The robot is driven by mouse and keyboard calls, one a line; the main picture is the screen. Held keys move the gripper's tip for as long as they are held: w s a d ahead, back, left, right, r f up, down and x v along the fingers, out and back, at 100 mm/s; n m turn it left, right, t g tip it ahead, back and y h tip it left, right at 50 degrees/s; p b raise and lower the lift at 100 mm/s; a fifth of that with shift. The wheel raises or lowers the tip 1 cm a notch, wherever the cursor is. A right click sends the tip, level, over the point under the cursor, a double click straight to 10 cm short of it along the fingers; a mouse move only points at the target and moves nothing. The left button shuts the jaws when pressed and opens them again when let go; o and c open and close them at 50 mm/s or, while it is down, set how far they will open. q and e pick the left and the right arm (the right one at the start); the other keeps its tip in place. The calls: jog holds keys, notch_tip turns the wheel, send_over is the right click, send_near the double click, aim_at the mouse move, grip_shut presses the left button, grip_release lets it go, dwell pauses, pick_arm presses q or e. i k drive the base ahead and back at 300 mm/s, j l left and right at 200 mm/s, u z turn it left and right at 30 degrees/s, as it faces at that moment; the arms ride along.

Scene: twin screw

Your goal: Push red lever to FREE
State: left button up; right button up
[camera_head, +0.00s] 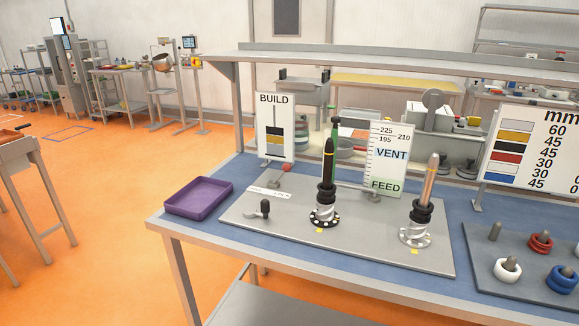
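A lever with a small red knob (287,168) stands at the back left of the grey plate (340,250) on the blue table. A white label strip (270,190) lies just in front of it; its small print is too small to read, so I cannot tell which position the lever is in. A second, black-knobbed lever (265,206) is mounted farther forward on the plate. Neither of my grippers shows in the head view, so nothing of mine touches the red lever.
A black-tipped screw post (327,180) and a copper-tipped one (425,200) rise from the plate. Behind stand a BUILD board (276,125) and a VENT/FEED board (388,155). A purple tray (198,197) sits left; a ring rack (530,290) sits right.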

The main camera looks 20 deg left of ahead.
aim_at(286, 168)
jog(key=i+j+u, duration=0.1)
jog(key=u, duration=0.25)
jog(key=i+j+u, duration=0.1)
jog(key=j+u, duration=0.3)
jog(key=i+u, duration=0.15)
jog(key=u, duration=0.2)
